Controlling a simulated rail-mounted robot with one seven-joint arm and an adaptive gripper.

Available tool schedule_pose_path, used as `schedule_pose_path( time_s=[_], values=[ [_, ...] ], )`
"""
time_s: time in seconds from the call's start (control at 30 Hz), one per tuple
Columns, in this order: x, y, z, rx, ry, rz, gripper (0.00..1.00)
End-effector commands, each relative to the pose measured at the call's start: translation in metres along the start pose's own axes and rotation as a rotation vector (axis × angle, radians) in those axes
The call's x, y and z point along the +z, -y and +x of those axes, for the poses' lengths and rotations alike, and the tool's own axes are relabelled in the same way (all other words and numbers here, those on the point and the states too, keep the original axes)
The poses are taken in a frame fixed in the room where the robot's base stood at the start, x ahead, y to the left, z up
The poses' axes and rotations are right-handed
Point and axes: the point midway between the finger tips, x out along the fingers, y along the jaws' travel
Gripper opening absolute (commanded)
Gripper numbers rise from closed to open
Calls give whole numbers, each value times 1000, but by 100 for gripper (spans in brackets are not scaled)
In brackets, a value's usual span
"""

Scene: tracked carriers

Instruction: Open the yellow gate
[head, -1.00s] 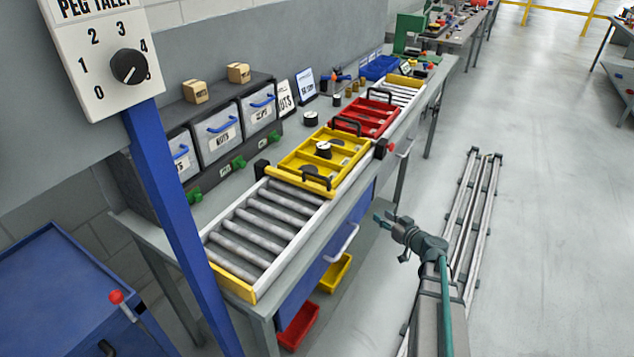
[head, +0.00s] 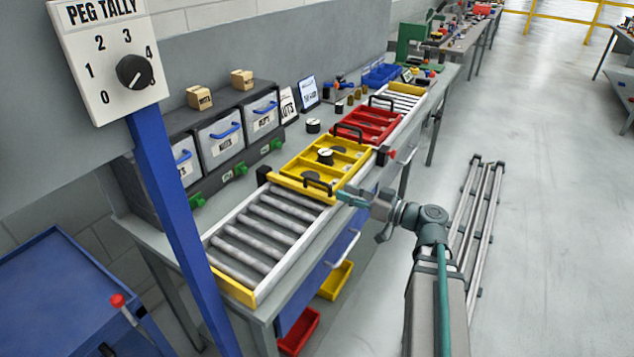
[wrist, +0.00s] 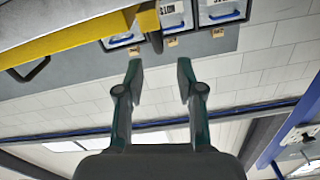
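A yellow tray-like carrier (head: 292,182) with compartments and black handles sits on the roller track. A black-and-white knob-like piece (head: 325,156) stands in it. I cannot tell for sure which part is the yellow gate; a yellow bar (head: 231,286) crosses the near end of the track. My gripper (head: 343,197) is beside the carrier's near right corner; whether it touches is unclear. In the wrist view my gripper (wrist: 160,75) is open, with nothing between its fingers. A yellow bar (wrist: 75,38) and a black handle show at upper left there.
A red carrier (head: 379,122) sits behind the yellow one. A red knob (head: 392,153) sticks out at the track's right side. Drawer bins (head: 218,137) line the left. The near rollers (head: 262,237) are bare.

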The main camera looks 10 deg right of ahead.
Motion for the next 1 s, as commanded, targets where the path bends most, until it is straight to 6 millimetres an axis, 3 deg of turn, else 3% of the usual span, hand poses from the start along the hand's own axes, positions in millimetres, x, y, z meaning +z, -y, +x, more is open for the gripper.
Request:
schedule_pose_path(
  time_s=[0.5, 0.7, 1.0],
  values=[
    [-1, -1, 82, -1, 1, 0, 37],
    [0, -1, 94, 1, 1, 0, 37],
    [0, -1, 95, 2, 0, 0, 37]
  ],
)
